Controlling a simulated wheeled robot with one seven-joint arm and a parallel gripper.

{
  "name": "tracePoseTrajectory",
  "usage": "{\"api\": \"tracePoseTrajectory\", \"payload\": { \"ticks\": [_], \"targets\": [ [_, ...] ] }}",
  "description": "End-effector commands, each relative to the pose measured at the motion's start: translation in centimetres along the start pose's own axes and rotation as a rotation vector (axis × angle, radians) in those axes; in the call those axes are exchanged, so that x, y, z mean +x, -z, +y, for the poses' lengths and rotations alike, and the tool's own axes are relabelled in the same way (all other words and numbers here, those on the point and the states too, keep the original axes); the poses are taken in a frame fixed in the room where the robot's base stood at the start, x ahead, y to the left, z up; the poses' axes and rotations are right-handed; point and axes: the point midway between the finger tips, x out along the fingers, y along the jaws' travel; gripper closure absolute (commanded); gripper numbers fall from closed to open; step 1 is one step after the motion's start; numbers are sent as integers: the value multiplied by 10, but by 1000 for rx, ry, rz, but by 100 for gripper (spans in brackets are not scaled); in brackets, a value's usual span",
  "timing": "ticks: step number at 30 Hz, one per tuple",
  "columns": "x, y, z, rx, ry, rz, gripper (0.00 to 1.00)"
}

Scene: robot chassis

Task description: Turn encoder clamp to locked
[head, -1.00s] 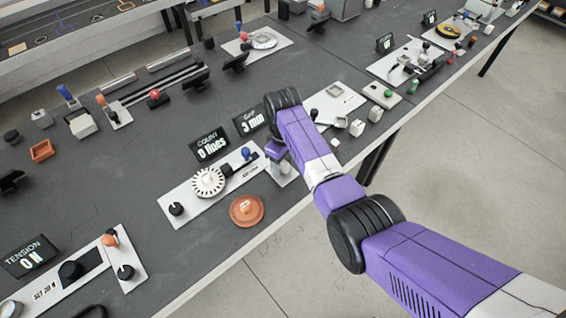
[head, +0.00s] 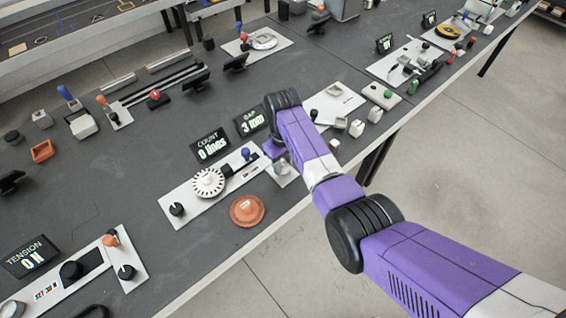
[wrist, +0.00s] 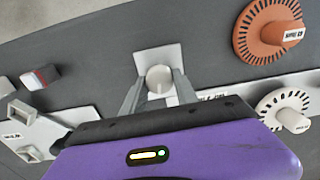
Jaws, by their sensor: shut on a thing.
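In the wrist view my gripper (wrist: 158,88) has its two fingers on either side of a pale round knob (wrist: 158,77), shut on it. The knob stands on a small pale square plate (wrist: 146,56). No label names this knob as the encoder clamp. In the head view my gripper is mostly hidden behind my arm, above the pale plate (head: 284,176). Left of it lies the encoder board (head: 192,207) with a white slotted disc (head: 208,182), a black knob (head: 177,209) and a blue-topped lever (head: 246,154). The white disc also shows in the wrist view (wrist: 276,104).
An orange slotted disc (head: 247,210) lies on the bench near the front edge. The count display (head: 211,145) and gap display (head: 250,121) stand behind the board. A white board with small blocks (head: 333,104) lies to the right, beyond my arm.

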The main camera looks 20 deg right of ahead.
Motion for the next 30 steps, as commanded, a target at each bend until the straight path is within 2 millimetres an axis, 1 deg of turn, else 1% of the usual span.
{"api": "tracePoseTrajectory", "payload": {
  "ticks": [30],
  "targets": [
    [-1, 0, 2, 957, 1, 1, 100]
  ]
}}
